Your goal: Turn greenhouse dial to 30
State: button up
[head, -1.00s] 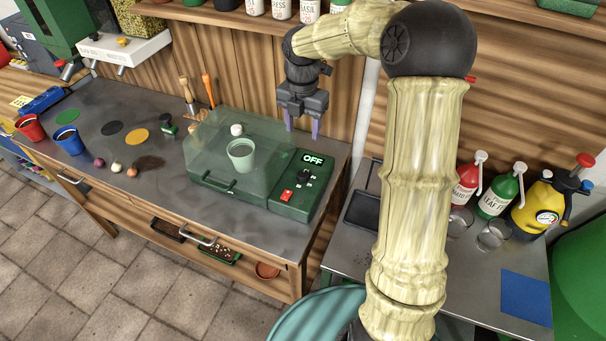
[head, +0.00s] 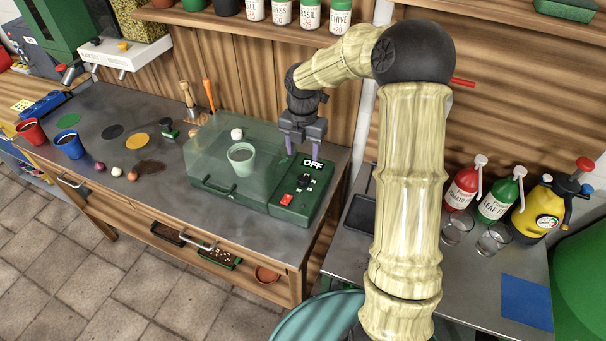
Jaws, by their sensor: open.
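The greenhouse is a green base with a clear cover (head: 215,155) on the workbench, holding a pale green pot (head: 241,157). A black dial (head: 304,181) sits below the display, and a red switch (head: 287,199) is below that. My gripper (head: 304,148) is open and empty, pointing down, just above and behind the display end of the panel. It is apart from the dial.
Red and blue pots (head: 69,144) stand at the left of the bench (head: 95,100). Hand tools (head: 209,93) stand behind the greenhouse. A shelf of bottles (head: 311,14) is above. Pump bottles (head: 497,197) and a yellow sprayer (head: 543,210) stand on the right table.

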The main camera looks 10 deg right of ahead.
aim_at(303, 178)
notch_tip(303, 178, down, 10)
jog(key=shift+f, duration=0.2)
jog(key=c, duration=1)
